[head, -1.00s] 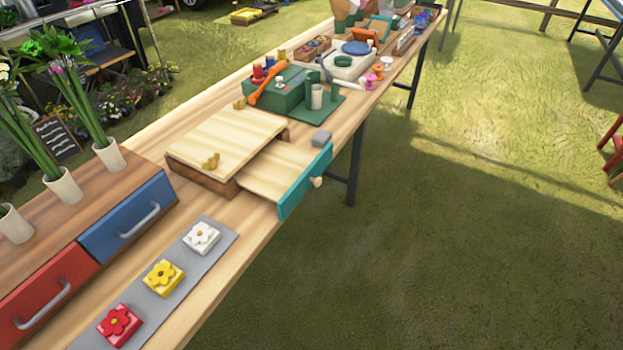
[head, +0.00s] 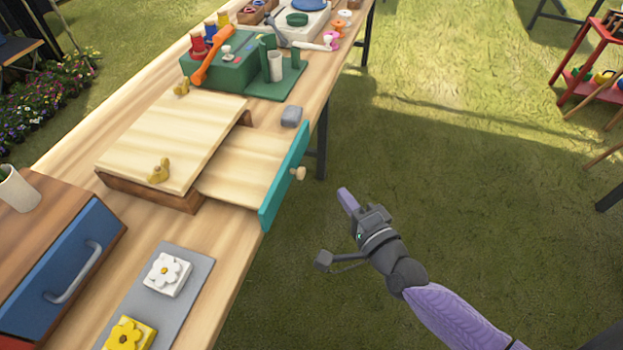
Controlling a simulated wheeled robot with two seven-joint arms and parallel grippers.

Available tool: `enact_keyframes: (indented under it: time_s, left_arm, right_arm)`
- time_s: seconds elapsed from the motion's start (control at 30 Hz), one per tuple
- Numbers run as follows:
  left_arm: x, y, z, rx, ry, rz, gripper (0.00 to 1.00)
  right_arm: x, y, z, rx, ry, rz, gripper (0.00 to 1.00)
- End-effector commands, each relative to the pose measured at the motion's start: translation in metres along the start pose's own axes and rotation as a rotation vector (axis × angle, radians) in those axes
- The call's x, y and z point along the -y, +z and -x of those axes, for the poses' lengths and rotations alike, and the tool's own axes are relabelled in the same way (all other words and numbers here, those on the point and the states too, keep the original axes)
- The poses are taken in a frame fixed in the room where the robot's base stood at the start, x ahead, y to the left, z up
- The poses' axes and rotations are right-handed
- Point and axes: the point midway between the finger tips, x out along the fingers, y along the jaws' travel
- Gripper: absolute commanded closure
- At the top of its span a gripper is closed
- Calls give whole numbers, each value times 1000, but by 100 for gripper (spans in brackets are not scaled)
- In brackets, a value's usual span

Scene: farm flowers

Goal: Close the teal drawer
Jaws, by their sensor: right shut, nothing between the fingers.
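The teal drawer (head: 285,177) is pulled out of a low wooden box (head: 170,143) on the table. My right gripper (head: 345,196) is shut and empty. It is over the grass, to the right of and a little below the drawer front in the picture, apart from it. My left gripper is not in view.
A blue drawer (head: 68,270) in a wooden cabinet stands at left. A grey mat (head: 190,300) carries flower tiles. A small grey block (head: 291,116) sits beyond the drawer, near a green tool stand (head: 240,75). Open grass lies right of the table.

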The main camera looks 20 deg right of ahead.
Motion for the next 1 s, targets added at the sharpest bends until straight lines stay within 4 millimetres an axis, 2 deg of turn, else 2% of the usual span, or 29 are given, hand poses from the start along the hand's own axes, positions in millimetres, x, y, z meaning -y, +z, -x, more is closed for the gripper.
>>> enact_keyframes:
  time_s: [0.17, 0.3, 0.5, 0.87, 1.0]
  left_arm:
    - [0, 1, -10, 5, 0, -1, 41]
    - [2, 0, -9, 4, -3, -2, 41]
    - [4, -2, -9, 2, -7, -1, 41]
    - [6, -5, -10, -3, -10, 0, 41]
    - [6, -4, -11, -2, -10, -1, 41]
  right_arm:
    - [-2, 0, -39, -1, -1, 0, 100]
    - [0, 16, -57, 0, 1, -2, 100]
    - [-1, 28, -68, 0, 1, 1, 100]
    - [-1, 29, -70, 0, 2, 3, 100]
    - [0, 43, -86, -3, 0, -2, 100]
